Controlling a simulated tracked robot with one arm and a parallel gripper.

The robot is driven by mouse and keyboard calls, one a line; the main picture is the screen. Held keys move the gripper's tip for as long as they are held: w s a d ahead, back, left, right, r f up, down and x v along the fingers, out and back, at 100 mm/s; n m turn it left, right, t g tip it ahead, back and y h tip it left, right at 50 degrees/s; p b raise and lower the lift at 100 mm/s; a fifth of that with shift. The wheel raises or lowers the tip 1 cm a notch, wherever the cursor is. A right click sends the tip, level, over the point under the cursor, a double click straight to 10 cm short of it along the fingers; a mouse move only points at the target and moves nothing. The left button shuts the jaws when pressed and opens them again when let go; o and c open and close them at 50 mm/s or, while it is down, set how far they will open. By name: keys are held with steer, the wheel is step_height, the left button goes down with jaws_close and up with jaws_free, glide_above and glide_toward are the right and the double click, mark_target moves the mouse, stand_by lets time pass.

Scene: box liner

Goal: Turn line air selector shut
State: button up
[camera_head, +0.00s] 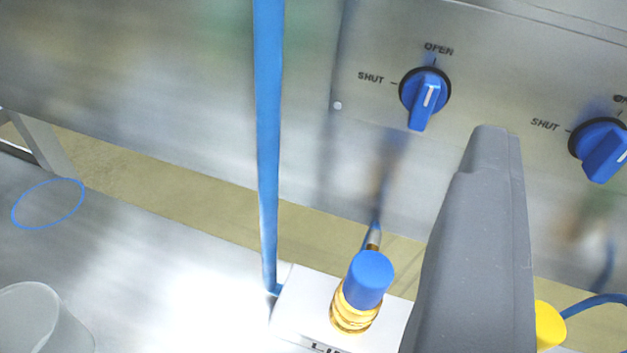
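A blue selector knob (424,97) is on the steel panel, left of another blue knob (600,148). The left knob has SHUT lettered to its left and OPEN above; its white mark points up towards OPEN. The right knob also has SHUT to its left and a partly cut-off label above; its white mark slants up right towards that label. No name shows beside either knob, so I cannot tell which is the line air selector. My grey gripper (490,150) rises in front of the panel, its tip below and between the knobs, seemingly empty; its opening is unclear.
A white block (300,305) with lettering starting "LI" carries a brass fitting with a blue cap (370,278). A blue vertical strip (268,140) stands left of the knobs. A yellow part (548,325) and a pale cup (40,320) sit low in view.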

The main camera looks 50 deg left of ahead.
mark_target(426, 108)
step_height(426, 108, down, 5)
steer(key=s+a+g+y, duration=0.1)
steer(key=s+y, duration=0.1)
steer(key=y, duration=0.1)
steer(key=p+x, duration=0.1)
steer(key=x, duration=1.2)
steer(key=shift+w+a+f+p, duration=0.15)
steer(key=shift+w+a+p, duration=0.1)
steer(key=shift+a+p, duration=0.15)
steer(key=shift+c, duration=0.3)
